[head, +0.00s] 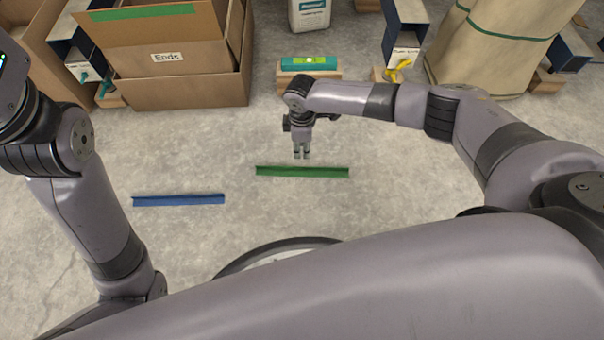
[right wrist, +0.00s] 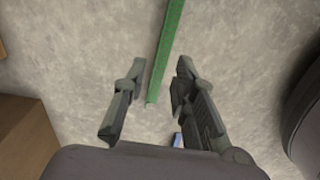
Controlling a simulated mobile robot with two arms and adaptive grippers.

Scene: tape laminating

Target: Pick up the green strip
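The green strip (head: 302,171) lies flat on the concrete floor in the middle of the head view. My right gripper (head: 302,156) points down just behind it, a little left of the strip's far-side middle as far as the view shows. In the right wrist view the green strip (right wrist: 168,50) runs between the two spread fingers of my right gripper (right wrist: 160,66), with its near end showing. The fingers are open and hold nothing. Their height above the floor is hard to tell. My left gripper is outside the views.
A blue strip (head: 178,200) lies on the floor to the left. Behind stand a cardboard box labelled "Ends" (head: 190,88), a teal level (head: 309,64) on a wooden block, a white container (head: 309,14) and a beige sack (head: 490,45). The floor around the strips is clear.

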